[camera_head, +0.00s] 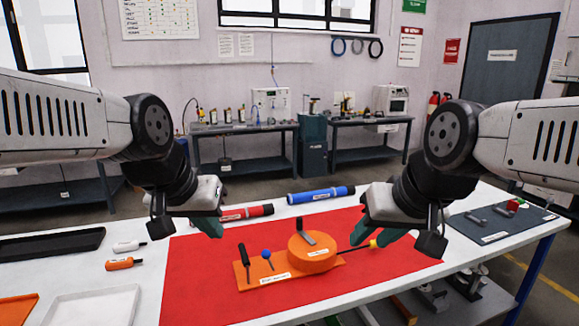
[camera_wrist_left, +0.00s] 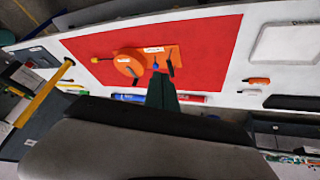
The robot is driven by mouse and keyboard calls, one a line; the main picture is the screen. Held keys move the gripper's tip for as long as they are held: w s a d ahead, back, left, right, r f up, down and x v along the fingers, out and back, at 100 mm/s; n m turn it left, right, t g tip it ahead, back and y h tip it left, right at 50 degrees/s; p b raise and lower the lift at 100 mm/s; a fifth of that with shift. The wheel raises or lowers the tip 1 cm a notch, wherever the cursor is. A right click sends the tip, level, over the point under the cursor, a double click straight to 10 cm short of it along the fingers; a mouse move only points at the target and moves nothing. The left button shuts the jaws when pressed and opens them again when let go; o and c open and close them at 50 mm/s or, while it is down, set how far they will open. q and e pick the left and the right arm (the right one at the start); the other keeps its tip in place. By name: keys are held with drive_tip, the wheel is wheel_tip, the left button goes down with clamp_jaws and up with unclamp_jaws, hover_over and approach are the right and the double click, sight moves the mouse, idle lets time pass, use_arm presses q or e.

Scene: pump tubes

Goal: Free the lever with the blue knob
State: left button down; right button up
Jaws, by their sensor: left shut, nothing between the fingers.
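The orange pump piece (camera_head: 318,256) lies on the red mat, with a round drum on a labelled flat base. A thin lever with a blue knob (camera_head: 266,254) stands on the base, left of the drum. A black-handled lever (camera_head: 244,256) stands left of it. A dark rod with a yellow knob (camera_head: 373,244) sticks out to the right. My left gripper (camera_head: 214,231) is shut and empty, up and left of the levers; its green fingers also show in the left wrist view (camera_wrist_left: 160,92), close to the blue knob in the picture. My right gripper (camera_head: 374,237) is open, its fingers near the yellow knob.
The red mat (camera_head: 200,290) has free room in front. A red tube (camera_head: 246,213) and a blue tube (camera_head: 321,194) lie behind it. An orange-handled tool (camera_head: 123,263), a white-handled tool (camera_head: 129,246) and trays are on the left. A grey mat (camera_head: 484,233) with parts is at right.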

use_arm(q)
drive_tip(key=w+d+f+m+g+y, duration=0.1)
drive_tip(key=w+d+f+m, duration=0.1)
drive_tip(key=w+m, duration=0.45)
drive_tip(key=w+d+f+m+g+y, duration=0.1)
drive_tip(key=w+d+f+m, duration=0.2)
drive_tip(key=w+m, duration=0.3)
drive_tip(key=m+g, duration=0.2)
drive_tip(key=m, duration=0.9)
hover_over(269, 261)
drive_tip(key=s+d, duration=0.2)
wheel_tip(269, 261, down, 20)
drive_tip(key=shift+a+f, duration=0.2)
drive_tip(key=shift+f, duration=0.05)
